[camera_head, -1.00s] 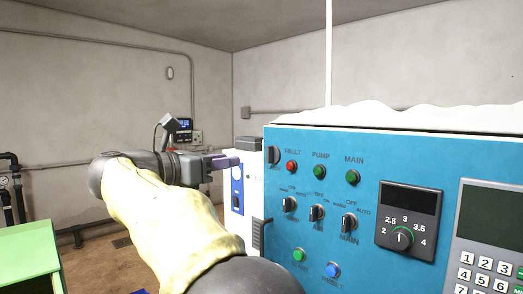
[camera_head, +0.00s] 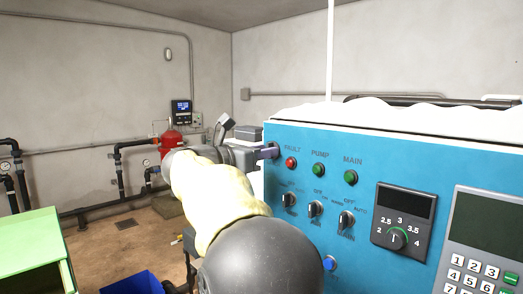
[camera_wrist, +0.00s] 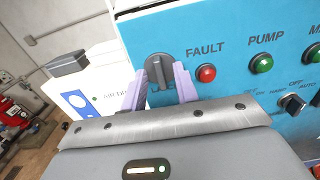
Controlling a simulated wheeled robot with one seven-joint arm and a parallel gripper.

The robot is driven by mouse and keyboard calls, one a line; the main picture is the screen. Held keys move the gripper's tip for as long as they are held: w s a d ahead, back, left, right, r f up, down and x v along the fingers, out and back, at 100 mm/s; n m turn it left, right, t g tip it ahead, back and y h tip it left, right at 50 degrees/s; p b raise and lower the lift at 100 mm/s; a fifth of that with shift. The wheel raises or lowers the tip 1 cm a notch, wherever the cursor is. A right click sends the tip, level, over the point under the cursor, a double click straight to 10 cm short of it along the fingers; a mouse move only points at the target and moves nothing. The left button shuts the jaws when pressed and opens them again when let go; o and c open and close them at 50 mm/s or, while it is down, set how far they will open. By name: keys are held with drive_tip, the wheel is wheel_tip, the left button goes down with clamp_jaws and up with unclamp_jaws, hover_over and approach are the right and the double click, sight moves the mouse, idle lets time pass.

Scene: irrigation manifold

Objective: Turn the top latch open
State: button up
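The top latch (camera_wrist: 159,71) is a dark grey knob with an upright grip bar, on the upper left corner of the blue panel (camera_wrist: 225,90). The wrist view shows my gripper (camera_wrist: 161,76) with its two purple fingers apart, one on each side of the latch. A small gap seems to show beside the latch; I cannot tell whether either finger touches it. In the head view my gripper (camera_head: 268,152) reaches the panel's upper left edge, and its fingers hide most of the latch.
Red, green and green lamps (camera_head: 291,162) sit right of the latch, with selector switches (camera_head: 315,208) below. A dial (camera_head: 397,238) and keypad (camera_head: 475,275) are farther right. A white box (camera_wrist: 95,95) stands left of the panel. A green bin (camera_head: 30,245) is at lower left.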

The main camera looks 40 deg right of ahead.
clamp_jaws()
drive_tip(key=shift+n, duration=0.3)
drive_tip(key=n, duration=1.7)
drive_tip(key=shift+w+f+n+p, duration=0.1)
drive_tip(key=shift+w+n+p, duration=0.05)
drive_tip(key=shift+n+p, duration=0.2)
idle(0.3)
